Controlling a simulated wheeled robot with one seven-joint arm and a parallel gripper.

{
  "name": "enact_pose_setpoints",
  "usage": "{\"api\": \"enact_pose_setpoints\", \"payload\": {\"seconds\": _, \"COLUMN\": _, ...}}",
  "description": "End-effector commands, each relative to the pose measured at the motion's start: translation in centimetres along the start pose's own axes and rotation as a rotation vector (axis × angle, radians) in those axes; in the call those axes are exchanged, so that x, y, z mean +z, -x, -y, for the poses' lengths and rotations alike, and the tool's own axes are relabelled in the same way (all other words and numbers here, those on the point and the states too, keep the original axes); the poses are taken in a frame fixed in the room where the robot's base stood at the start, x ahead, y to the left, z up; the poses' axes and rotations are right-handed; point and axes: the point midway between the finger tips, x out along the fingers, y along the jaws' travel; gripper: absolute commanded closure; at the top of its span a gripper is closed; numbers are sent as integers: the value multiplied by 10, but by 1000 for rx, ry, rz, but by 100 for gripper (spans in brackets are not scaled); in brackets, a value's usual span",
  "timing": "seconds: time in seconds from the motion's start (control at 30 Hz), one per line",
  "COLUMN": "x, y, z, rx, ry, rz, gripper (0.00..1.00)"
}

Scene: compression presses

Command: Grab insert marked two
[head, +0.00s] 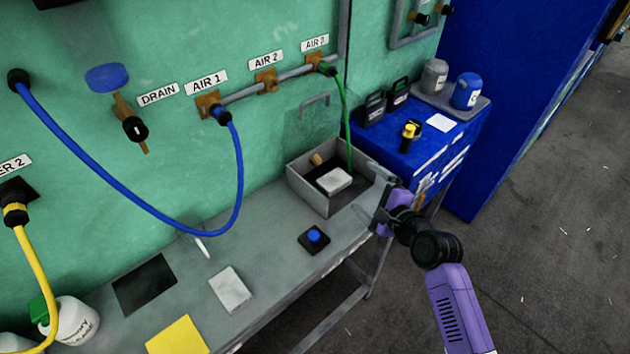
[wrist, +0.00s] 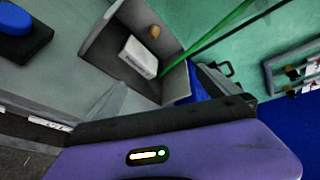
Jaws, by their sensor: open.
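No insert with a readable "two" shows in either view. A white block (head: 334,181) lies in the grey open bin (head: 311,195) on the bench. In the wrist view the block (wrist: 141,57) has small dark lettering on its side, too small to read. My gripper (head: 372,212) is open and empty, to the right of the bin and near the bench's right end, apart from the block.
A blue button on a black base (head: 314,237), a pale grey slab (head: 230,288) and a yellow sheet (head: 177,338) lie on the bench. A green hose (head: 345,115) drops into the bin. A blue cabinet (head: 412,150) stands close behind my gripper.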

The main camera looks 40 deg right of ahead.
Motion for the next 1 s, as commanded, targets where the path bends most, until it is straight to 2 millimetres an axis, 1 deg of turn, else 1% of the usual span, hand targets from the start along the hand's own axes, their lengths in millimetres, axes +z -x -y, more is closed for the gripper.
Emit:
{"api": "enact_pose_setpoints", "payload": {"seconds": 0.03, "x": -2, "y": -7, "z": 1, "rx": 12, "ry": -85, "rz": 5, "gripper": 0}}
{"api": "enact_pose_setpoints", "payload": {"seconds": 0.23, "x": 0, "y": -25, "z": -8, "rx": 95, "ry": -460, "rz": 28, "gripper": 0}}
{"api": "enact_pose_setpoints", "payload": {"seconds": 0.4, "x": 6, "y": -38, "z": -14, "rx": 179, "ry": -798, "rz": 43, "gripper": 0}}
{"api": "enact_pose_setpoints", "payload": {"seconds": 0.5, "x": 10, "y": -43, "z": -16, "rx": 217, "ry": -939, "rz": 48, "gripper": 0}}
{"api": "enact_pose_setpoints", "payload": {"seconds": 0.6, "x": 12, "y": -46, "z": -17, "rx": 240, "ry": -1018, "rz": 48, "gripper": 0}}
{"api": "enact_pose_setpoints", "payload": {"seconds": 0.7, "x": 14, "y": -50, "z": -17, "rx": 248, "ry": -1049, "rz": 50, "gripper": 0}}
{"api": "enact_pose_setpoints", "payload": {"seconds": 1.0, "x": 17, "y": -78, "z": -22, "rx": 248, "ry": -1049, "rz": 49, "gripper": 0}}
